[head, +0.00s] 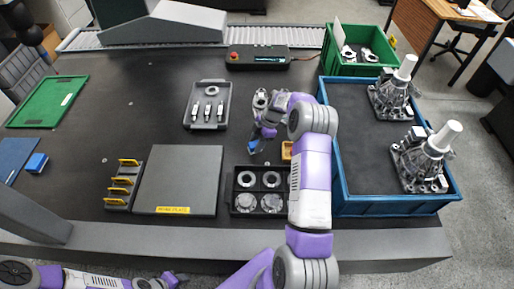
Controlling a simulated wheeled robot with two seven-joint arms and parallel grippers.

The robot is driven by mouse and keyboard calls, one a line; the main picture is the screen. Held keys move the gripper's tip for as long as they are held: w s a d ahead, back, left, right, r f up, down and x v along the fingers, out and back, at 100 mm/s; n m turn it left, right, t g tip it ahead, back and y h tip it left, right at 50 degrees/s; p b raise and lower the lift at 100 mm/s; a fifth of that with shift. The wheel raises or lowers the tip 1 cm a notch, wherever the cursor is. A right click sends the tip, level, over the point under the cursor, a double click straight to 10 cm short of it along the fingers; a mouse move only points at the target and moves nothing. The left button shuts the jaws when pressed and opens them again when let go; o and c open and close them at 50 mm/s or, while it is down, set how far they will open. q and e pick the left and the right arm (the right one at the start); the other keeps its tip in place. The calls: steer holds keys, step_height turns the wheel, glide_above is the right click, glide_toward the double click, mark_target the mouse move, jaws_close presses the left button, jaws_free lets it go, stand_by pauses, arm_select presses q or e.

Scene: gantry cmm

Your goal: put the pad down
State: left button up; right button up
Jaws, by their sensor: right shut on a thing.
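My right arm reaches up over the table, and its gripper (256,141) points down and left above the dark table. It is shut on a small blue piece (253,147), which I take to be the pad. Only a little of it shows, and I cannot tell whether it touches the table. My left gripper (167,281) is at the bottom edge, partly cut off, and its fingers are too small to read.
The dark table (100,100) has a grey surface plate (178,178), a tray of shiny parts (231,105), a black tray with rings and discs (232,203), and a blue bin with castings (345,195). A blue block (36,162) sits at left. Clear table lies left of the gripper.

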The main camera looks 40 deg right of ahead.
steer(key=shift+f, duration=1.4)
steer(key=shift+f+b, duration=0.1)
steer(key=shift+b, duration=0.25)
steer(key=o, duration=0.9)
steer(key=shift+o, duration=0.2)
steer(key=shift+r, duration=0.2)
steer(key=p+v, duration=0.2)
steer(key=v, duration=1)
steer(key=shift+a, duration=0.1)
